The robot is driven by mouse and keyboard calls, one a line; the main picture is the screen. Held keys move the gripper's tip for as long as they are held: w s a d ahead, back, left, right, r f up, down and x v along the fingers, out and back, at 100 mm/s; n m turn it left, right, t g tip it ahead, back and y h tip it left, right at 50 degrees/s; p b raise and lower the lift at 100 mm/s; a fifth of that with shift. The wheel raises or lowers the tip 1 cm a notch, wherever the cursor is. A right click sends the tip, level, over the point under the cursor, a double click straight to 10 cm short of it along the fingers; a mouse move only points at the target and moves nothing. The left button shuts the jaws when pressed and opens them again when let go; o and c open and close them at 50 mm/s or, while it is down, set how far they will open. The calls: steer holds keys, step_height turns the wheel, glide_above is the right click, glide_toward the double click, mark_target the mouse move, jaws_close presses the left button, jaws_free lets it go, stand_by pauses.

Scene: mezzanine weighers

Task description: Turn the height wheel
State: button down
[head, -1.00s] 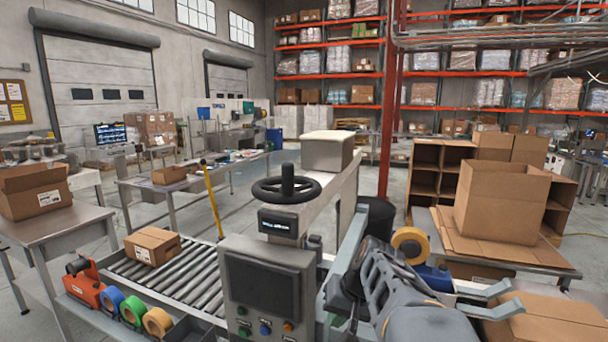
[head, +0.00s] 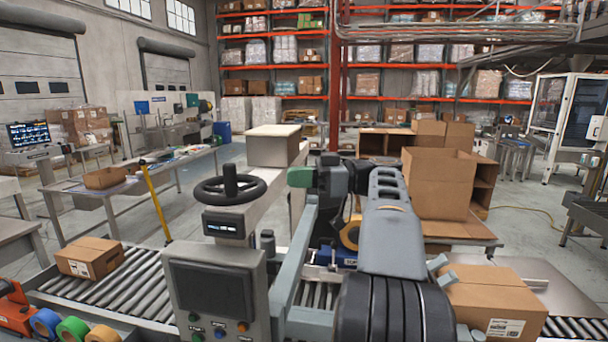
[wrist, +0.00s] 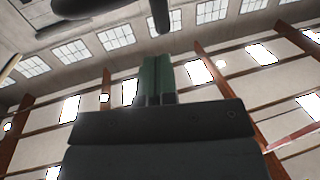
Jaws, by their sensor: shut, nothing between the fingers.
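The height wheel (head: 230,199) is a black hand wheel with an upright knob (head: 230,180). It lies flat on top of the taping machine, above a small display (head: 224,227). My gripper (head: 292,177) has green fingers and is just right of the wheel, near the knob's height, pointing left. A gap shows between the fingertips and the wheel in this view. In the wrist view the green fingers (wrist: 157,78) are together with nothing between them. Dark rounded shapes at the top of that view may be parts of the wheel; I cannot tell for sure.
A control panel (head: 215,290) stands below the wheel. A carton (head: 90,257) sits on the rollers at left and another carton (head: 492,300) at right. The machine's top housing (head: 277,145) rises behind the wheel. An open box (head: 438,183) stands beyond my arm.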

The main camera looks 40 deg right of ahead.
steer(key=p, duration=0.3)
glide_toward(230, 179)
steer(key=w+a, duration=0.3)
steer(key=w, duration=0.1)
steer(key=shift+x, duration=0.9)
steer(key=shift+f, duration=0.1)
